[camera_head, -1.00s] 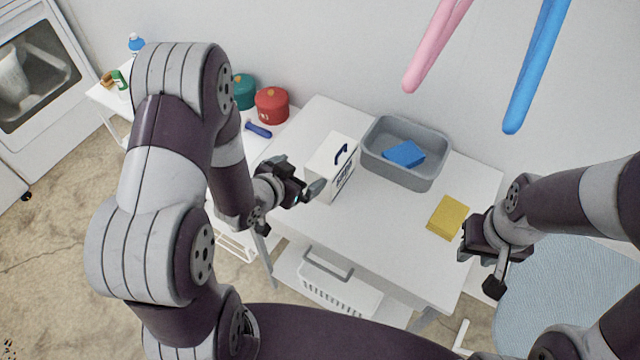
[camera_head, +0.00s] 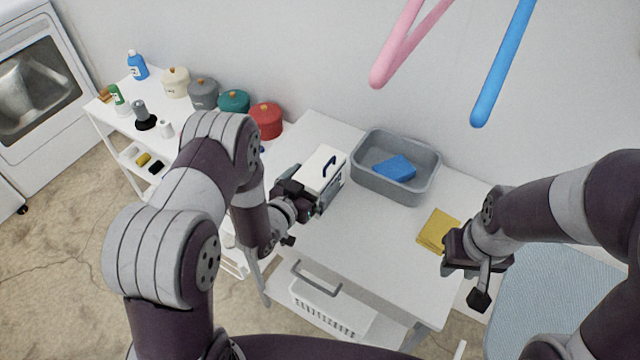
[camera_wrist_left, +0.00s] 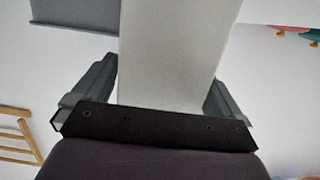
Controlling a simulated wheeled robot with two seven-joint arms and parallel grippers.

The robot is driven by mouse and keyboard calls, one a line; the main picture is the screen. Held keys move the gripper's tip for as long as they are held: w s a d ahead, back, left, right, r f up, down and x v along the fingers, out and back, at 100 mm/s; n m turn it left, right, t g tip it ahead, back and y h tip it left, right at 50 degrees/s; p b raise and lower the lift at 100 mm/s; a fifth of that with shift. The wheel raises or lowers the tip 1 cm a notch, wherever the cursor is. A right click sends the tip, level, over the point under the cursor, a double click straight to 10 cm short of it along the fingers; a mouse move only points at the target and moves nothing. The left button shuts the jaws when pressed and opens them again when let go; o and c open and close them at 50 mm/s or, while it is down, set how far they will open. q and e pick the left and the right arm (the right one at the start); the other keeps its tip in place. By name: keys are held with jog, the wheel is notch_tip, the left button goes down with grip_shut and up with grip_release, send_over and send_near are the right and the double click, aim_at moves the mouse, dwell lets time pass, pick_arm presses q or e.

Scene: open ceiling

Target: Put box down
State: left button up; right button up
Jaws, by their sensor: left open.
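My left gripper (camera_head: 311,199) is at the near side of the box. In the left wrist view the pale box (camera_wrist_left: 172,55) rises between the two fingers of this gripper (camera_wrist_left: 165,95). The fingers are apart, with a visible gap on the right side; contact on the left is hard to tell. My right gripper (camera_head: 463,282) hangs near the table's right edge, its fingers apart and nothing seen between them.
A grey basin (camera_head: 364,178) holding a blue sponge (camera_head: 395,167) stands behind right. A yellow cloth or sponge (camera_head: 437,229) lies near the right gripper. A red pot (camera_head: 266,121) and other pots stand on the left shelf. The table's front middle is clear.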

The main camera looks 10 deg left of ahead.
pick_arm(q)
jog(key=shift+x, duration=1.15)
jog(key=shift+s+a, duration=0.1)
grip_shut()
